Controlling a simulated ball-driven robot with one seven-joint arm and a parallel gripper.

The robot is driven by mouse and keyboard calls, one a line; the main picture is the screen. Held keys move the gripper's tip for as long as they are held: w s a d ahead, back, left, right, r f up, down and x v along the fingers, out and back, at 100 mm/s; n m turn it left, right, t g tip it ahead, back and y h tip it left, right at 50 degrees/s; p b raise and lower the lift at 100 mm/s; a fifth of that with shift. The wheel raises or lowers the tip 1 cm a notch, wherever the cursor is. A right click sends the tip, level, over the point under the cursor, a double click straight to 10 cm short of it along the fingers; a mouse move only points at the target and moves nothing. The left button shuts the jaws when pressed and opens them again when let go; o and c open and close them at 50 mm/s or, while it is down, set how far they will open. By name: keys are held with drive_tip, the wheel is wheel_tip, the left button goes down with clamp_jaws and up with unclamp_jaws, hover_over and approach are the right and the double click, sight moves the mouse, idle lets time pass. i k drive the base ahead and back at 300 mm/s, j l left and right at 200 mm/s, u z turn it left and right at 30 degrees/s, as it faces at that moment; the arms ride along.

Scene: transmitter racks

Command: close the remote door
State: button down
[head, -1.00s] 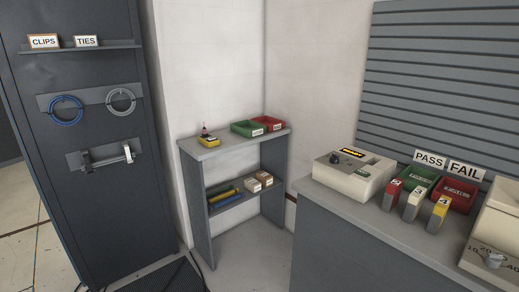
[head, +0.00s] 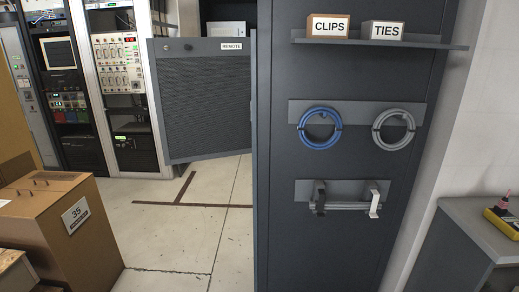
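The remote door (head: 205,100) shows in the head view, left of centre. It is a dark grey panel with a small white label reading REMOTE and a small round knob near its top left. It stands open, swung out to the left from the edge of the tall dark cabinet (head: 275,150). What lies behind the door is mostly hidden; a pale box shows above its top edge. My gripper is not in this view.
The cabinet side carries CLIPS and TIES boxes (head: 384,31), a blue coil (head: 319,128), a grey coil and a bar handle (head: 345,206). A brown carton (head: 50,240) stands at the lower left. Equipment racks (head: 122,80) line the back. Floor (head: 190,225) between carton and cabinet is clear.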

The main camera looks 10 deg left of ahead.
sight(202, 86)
drive_tip(key=i+j+u, duration=0.2)
drive_tip(key=i+u, duration=0.15)
drive_tip(key=i, duration=0.5)
drive_tip(key=i+u, duration=0.4)
drive_tip(key=i, duration=0.45)
